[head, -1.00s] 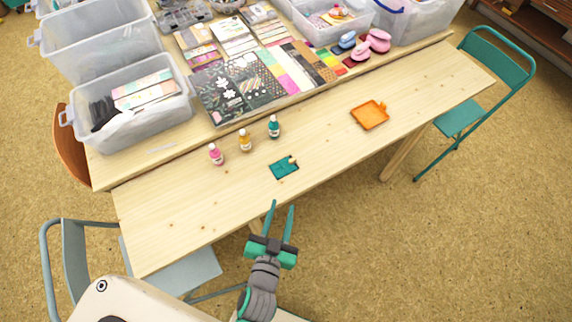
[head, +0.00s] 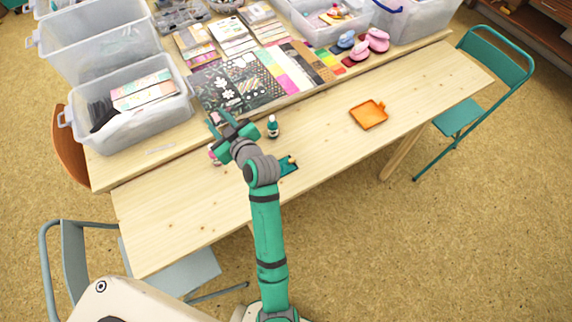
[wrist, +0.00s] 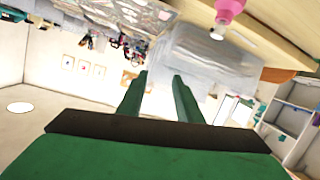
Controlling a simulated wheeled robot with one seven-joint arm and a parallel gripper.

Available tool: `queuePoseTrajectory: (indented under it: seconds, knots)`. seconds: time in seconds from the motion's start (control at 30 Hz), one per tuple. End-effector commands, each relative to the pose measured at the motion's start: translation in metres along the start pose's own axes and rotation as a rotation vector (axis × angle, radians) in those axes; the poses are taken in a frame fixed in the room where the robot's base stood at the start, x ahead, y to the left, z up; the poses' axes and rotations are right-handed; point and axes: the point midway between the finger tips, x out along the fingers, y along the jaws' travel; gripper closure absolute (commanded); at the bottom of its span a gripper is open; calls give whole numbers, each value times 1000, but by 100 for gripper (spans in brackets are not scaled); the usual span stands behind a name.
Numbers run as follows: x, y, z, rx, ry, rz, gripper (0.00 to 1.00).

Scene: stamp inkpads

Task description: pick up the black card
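Dark patterned cards (head: 222,88) lie flat among the papers on the raised rear part of the table in the head view. A second dark sheet (head: 262,84) lies right beside them; I cannot tell which one is the black card. My gripper (head: 212,120) is in the air just in front of their near edge, over the bottles. In the wrist view my gripper (wrist: 160,78) has its two green fingers apart with nothing between them. The wrist view is tilted and shows no card clearly.
A teal bottle (head: 273,127) stands right of my gripper. A pink bottle (head: 213,155) is partly hidden by it and also shows in the wrist view (wrist: 231,10). A teal inkpad (head: 288,166) and orange tray (head: 369,114) lie on the front. A clear bin (head: 150,125) stands left.

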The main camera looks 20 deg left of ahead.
Motion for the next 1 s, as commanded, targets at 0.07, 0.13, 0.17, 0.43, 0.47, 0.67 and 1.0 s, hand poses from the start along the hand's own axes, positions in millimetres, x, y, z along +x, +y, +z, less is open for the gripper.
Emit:
queuePoseTrajectory:
  seconds: [0.07, 0.13, 0.17, 0.43, 0.47, 0.67, 1.0]
  knots:
    - [8, 1, -7, -90, -26, -64, 68]
    - [14, -3, -9, -165, -54, -125, 68]
    - [16, -3, -9, -199, -68, -151, 68]
    - [17, -3, 8, -495, -220, -380, 68]
    - [16, -1, 12, -527, -242, -405, 68]
    - [-4, 18, 42, -731, -400, -576, 68]
    - [-76, 87, 97, -992, -732, -867, 68]
